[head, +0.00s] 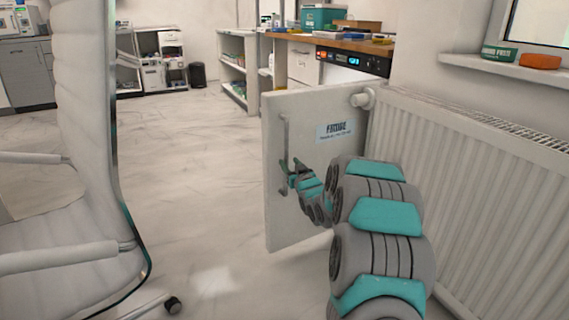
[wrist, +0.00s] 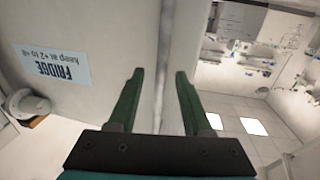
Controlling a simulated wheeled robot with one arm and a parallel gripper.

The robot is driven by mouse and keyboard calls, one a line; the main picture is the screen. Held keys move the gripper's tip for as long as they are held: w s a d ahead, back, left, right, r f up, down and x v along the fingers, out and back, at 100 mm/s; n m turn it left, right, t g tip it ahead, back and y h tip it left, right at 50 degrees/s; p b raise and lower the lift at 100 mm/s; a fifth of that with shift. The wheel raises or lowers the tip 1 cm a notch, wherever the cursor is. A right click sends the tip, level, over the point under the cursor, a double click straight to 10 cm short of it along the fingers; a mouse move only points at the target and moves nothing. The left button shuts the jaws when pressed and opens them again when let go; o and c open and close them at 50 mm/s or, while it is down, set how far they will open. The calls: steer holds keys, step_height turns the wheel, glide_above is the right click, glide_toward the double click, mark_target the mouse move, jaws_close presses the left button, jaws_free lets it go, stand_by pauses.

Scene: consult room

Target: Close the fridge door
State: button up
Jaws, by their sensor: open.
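The white fridge door (head: 300,108) stands open, out from the counter, with its labelled face toward me in the head view. A thin grey vertical handle (head: 284,133) runs near its left edge. My gripper (head: 287,174) is at the lower part of the handle. In the wrist view the gripper (wrist: 158,74) is open, and the grey handle bar (wrist: 165,50) runs between its two dark green fingers, with gaps on both sides. The FRIDGE label (wrist: 52,66) shows upside down there. The fridge's inside is hidden behind the door.
A white radiator (head: 480,180) stands along the right wall, close to the door's right side and my arm. A white chair (head: 85,180) fills the left. Open floor (head: 195,175) lies between chair and door. A wooden counter (head: 345,42) is behind the door.

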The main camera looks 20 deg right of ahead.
mark_target(287, 160)
steer(key=shift+w+r, duration=0.1)
steer(key=shift+w, duration=1.1)
steer(key=shift+w+d, duration=0.1)
steer(key=shift+w, duration=0.6)
jaws_close()
